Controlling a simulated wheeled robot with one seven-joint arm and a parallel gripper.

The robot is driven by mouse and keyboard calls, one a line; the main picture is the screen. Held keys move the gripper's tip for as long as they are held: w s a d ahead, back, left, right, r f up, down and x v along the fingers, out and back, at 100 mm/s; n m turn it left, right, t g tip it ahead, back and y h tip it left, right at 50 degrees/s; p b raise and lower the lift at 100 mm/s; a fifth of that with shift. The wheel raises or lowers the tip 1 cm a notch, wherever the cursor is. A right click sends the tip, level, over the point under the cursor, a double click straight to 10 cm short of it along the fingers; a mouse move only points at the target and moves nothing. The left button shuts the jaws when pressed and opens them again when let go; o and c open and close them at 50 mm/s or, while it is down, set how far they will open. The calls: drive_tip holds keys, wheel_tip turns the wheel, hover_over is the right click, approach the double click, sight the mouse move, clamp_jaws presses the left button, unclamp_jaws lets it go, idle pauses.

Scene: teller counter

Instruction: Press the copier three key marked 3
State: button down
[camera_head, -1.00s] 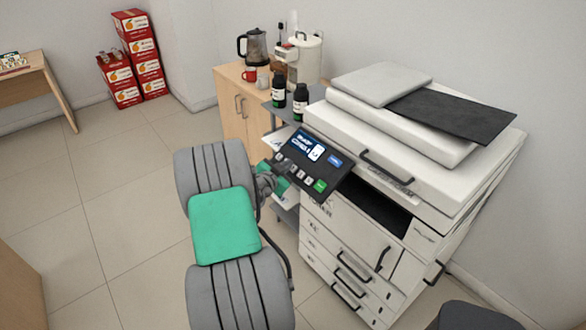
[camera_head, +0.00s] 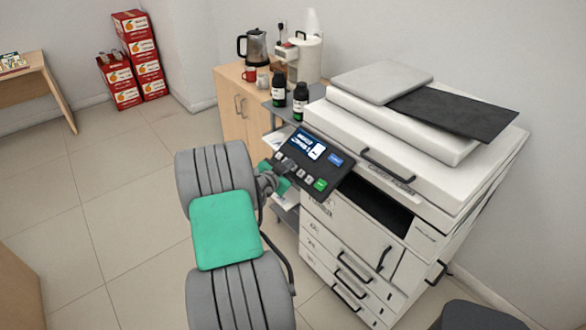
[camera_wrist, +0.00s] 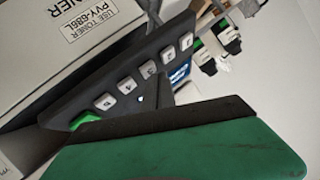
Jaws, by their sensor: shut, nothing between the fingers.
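The copier (camera_head: 405,190) stands at the right in the head view, with a dark tilted control panel (camera_head: 338,172) on its near left corner. The panel has a lit screen, a row of pale keys and a green key (camera_head: 320,184). In the wrist view the pale keys run diagonally, and the key that looks marked 3 (camera_wrist: 148,69) is in the middle of the row. My gripper (camera_head: 280,178) is shut and empty at the panel's lower left edge, hiding some keys in the head view. Contact with a key cannot be told. My green gripper part (camera_wrist: 190,145) fills the wrist view's bottom.
Two dark bottles (camera_head: 289,97) stand on a grey shelf unit behind the panel. A wooden cabinet (camera_head: 236,108) with a kettle (camera_head: 254,48) and a red mug is further back. Red cartons (camera_head: 135,65) are stacked at the back left. The floor left of my arm is clear.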

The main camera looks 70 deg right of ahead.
drive_tip(key=shift+s+d+f+b, duration=0.1)
drive_tip(key=shift+d+f+b, duration=0.15)
drive_tip(key=shift+f+b, duration=0.3)
idle(0.6)
drive_tip(key=shift+r, duration=0.2)
drive_tip(key=shift+a+r, duration=0.45)
drive_tip(key=shift+r, duration=0.25)
drive_tip(key=shift+w, duration=0.2)
drive_tip(key=r, duration=0.1)
drive_tip(key=a+r, duration=0.1)
drive_tip(key=w+a+r+p, duration=0.1)
drive_tip(key=r, duration=0.1)
drive_tip(key=shift+w+a+r, duration=0.1)
drive_tip(key=shift+a, duration=0.05)
idle(0.6)
